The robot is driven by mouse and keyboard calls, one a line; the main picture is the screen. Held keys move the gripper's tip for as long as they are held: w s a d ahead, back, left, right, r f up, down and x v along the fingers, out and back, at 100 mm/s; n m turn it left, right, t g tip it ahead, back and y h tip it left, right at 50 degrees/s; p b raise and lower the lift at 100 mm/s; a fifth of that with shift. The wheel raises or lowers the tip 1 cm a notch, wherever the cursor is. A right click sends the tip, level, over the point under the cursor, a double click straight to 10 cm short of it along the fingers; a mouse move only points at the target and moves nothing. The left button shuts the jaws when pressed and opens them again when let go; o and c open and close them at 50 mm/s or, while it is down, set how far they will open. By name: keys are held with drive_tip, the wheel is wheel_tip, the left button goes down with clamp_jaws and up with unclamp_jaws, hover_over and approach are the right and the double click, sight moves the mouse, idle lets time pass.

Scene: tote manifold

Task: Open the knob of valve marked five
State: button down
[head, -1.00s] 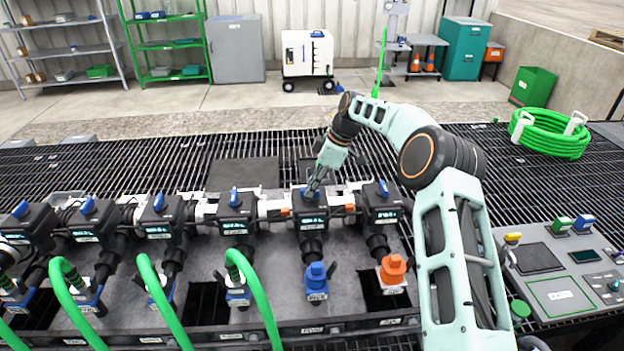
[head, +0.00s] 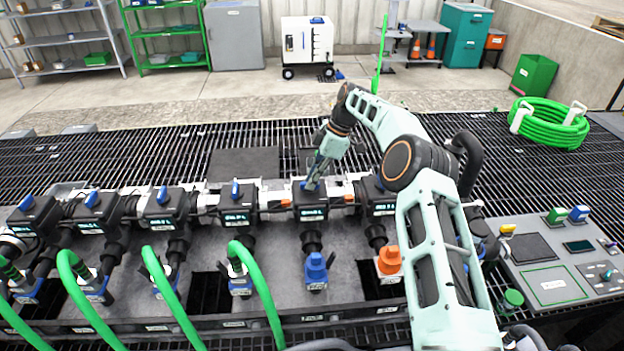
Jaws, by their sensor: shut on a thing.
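A row of black valves with blue knobs and small lit displays runs across the manifold. My gripper (head: 312,183) is at the top of one black valve (head: 311,202), the one above the blue-capped outlet (head: 316,270). It is shut on that valve's blue knob, which my fingers mostly hide. The display markings are too small to read, so I cannot tell which valve is marked five. The neighbouring valve to the left (head: 237,206) shows its blue knob (head: 235,189). The valve to the right (head: 379,199) is partly covered by my arm.
Green hoses (head: 258,290) arch up from several outlets at the left. An orange-capped outlet (head: 388,261) stands right of the blue one. A control panel (head: 556,266) is at the right, and a coiled green hose (head: 550,124) lies behind it on the grating.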

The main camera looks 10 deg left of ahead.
drive_tip(key=c, duration=2)
unclamp_jaws()
drive_tip(key=v, duration=0.7)
drive_tip(key=shift+d+r, duration=0.1)
drive_tip(key=shift+r, duration=0.15)
